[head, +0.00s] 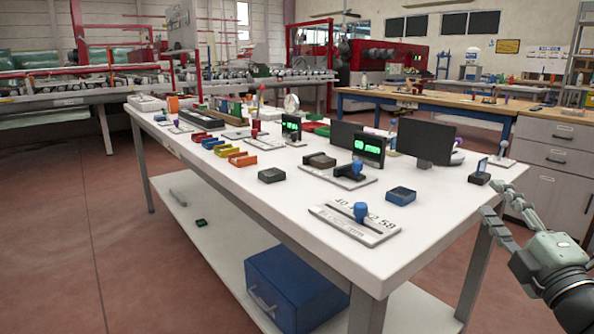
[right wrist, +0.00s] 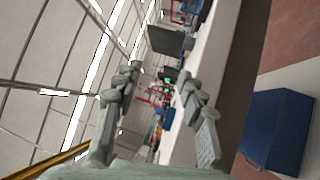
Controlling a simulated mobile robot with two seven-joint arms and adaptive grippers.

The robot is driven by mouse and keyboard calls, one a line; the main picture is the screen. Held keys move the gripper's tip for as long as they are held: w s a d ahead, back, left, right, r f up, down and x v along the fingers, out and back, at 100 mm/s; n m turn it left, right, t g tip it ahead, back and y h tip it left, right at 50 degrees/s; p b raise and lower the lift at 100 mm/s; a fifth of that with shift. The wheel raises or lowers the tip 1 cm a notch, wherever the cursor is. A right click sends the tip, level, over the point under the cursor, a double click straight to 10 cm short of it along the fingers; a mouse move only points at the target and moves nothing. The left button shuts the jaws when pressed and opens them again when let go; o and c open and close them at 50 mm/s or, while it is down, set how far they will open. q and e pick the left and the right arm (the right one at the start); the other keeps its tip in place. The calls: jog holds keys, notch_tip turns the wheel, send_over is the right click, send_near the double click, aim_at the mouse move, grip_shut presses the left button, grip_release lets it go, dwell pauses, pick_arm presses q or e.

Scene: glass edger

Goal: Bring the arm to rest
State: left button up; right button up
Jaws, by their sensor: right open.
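My right gripper (head: 502,215) is at the right edge of the head view, beside the right end of the white table (head: 240,187). It is open and empty. In the right wrist view its two fingers (right wrist: 157,88) are spread apart with nothing between them, and the picture is turned on its side. My left gripper is in neither view.
On the near table end are a white plate with a blue knob (head: 361,212), a blue box (head: 401,194) and a dark monitor (head: 426,140). A blue toolbox (head: 295,290) sits on the lower shelf. A wooden bench (head: 450,101) stands behind. Floor at left is clear.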

jog(key=s+d+f+m+g+h, duration=0.3)
jog(key=f+m+g, duration=0.1)
jog(key=f, duration=0.4)
jog(key=s+d+f+m+g+h, duration=0.3)
jog(key=s+d+f+m+h, duration=0.1)
jog(key=f, duration=0.4)
jog(key=s+d+f+m+g, duration=0.25)
jog(key=s+f+g, duration=0.55)
jog(key=s+f, duration=0.55)
jog(key=s+a+f+m+g+y, duration=0.1)
jog(key=s+a+f+m+y, duration=0.2)
jog(key=a, duration=0.5)
jog(key=s+a+f+m+g+y, duration=0.1)
jog(key=s+a+f+m, duration=0.2)
jog(key=a+f, duration=0.35)
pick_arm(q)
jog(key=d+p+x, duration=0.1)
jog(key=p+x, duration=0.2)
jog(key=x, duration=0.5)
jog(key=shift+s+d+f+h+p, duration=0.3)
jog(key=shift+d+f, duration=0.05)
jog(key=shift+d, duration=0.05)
pick_arm(e)
notch_tip(320, 180, down, 7)
jog(key=w+a, duration=0.1)
jog(key=a, duration=0.1)
jog(key=shift+w+g+y, duration=0.3)
jog(key=shift+w+y, duration=0.05)
jog(key=shift+y, duration=0.05)
jog(key=shift+a, duration=0.1)
